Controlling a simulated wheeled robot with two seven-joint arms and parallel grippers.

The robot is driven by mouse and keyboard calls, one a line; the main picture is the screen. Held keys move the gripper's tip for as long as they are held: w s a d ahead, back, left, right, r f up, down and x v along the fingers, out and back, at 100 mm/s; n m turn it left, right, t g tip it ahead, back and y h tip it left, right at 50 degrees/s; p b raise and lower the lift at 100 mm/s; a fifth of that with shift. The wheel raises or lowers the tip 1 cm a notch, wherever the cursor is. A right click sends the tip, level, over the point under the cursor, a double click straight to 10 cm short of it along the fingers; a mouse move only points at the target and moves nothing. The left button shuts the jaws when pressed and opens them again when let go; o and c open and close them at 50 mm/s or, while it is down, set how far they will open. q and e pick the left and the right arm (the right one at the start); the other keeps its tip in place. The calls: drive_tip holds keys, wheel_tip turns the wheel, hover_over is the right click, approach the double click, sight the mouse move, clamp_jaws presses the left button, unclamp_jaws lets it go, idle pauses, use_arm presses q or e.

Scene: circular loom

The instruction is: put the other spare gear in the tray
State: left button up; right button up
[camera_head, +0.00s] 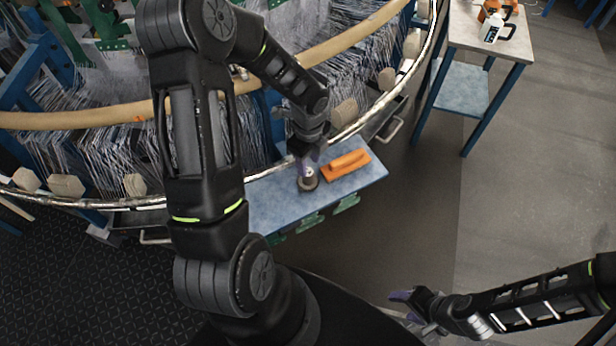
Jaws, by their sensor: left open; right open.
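My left gripper (307,162) is over the small blue-grey bench top (275,204), pointing down, with its jaws open. A small dark round part (308,183), which looks like a spare gear, is right at its fingertips. I cannot tell whether the fingers touch it or what it rests on. My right gripper (404,298) is open and empty, low over the floor, away from the bench. I cannot make out a tray for certain; my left arm covers part of the scene.
The loom's curved wooden rim (345,38) and metal rail run behind the bench. A side table (470,40) with bottles stands at upper right. The floor at right is clear.

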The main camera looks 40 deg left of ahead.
sight(308, 172)
use_arm(q)
wheel_tip(308, 172, down, 5)
drive_tip(key=shift+f+p, duration=0.1)
drive_tip(key=shift+p, duration=0.25)
idle(0.5)
clamp_jaws()
idle(0.5)
